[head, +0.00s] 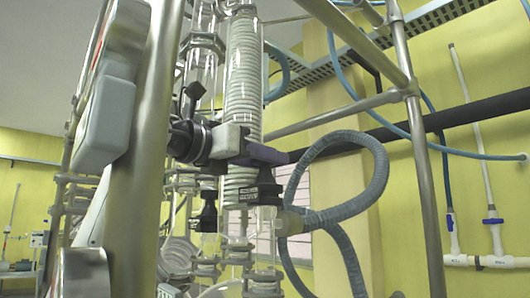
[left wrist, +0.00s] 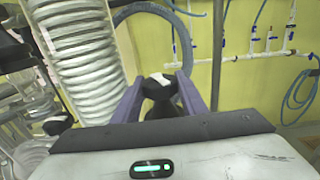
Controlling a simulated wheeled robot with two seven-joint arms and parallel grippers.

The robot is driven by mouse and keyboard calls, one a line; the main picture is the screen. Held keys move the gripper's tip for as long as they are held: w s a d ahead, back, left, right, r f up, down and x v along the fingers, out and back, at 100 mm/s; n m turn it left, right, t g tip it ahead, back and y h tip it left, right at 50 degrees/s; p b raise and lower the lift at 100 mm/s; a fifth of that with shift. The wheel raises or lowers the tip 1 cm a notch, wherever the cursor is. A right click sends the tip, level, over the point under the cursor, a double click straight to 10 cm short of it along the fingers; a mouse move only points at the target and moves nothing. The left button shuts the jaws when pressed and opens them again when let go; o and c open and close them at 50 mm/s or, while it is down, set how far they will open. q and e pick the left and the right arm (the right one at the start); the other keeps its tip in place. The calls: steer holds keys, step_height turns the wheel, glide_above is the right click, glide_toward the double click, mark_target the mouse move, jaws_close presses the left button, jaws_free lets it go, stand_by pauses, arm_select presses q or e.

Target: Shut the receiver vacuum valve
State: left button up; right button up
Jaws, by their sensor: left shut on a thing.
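My left gripper (head: 278,157) reaches in from the left across the glass column, its purple fingers pointing right. In the left wrist view the left gripper (left wrist: 160,82) is shut on a black valve handle (left wrist: 160,92) with a white mark on top, one finger on each side. In the head view a black valve head (head: 265,187) on a clear glass body sits just below the fingertips; it seems to be the receiver vacuum valve. The fingers hide its top, and I cannot read whether it is open or shut. My right gripper is not in view.
A coiled glass condenser (head: 243,75) stands behind the fingers. Another black valve (head: 208,208) is to the lower left. A grey corrugated hose (head: 345,212) loops close on the right. Steel frame tubes (head: 425,170) stand at right. A yellow wall with pipes is behind.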

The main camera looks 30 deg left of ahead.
arm_select(q)
steer(key=m+g+h+p, duration=0.1)
steer(key=h, duration=0.1)
steer(key=m+h, duration=0.1)
steer(key=h, duration=0.1)
steer(key=shift+a+r+m+g+p, duration=0.15)
steer(key=shift+m+g+p, duration=0.2)
steer(key=shift+m+g, duration=0.05)
steer(key=shift+m+g+h, duration=2)
steer(key=shift+h, duration=0.4)
steer(key=o, duration=0.8)
steer(key=v, duration=1)
steer(key=shift+a, duration=0.15)
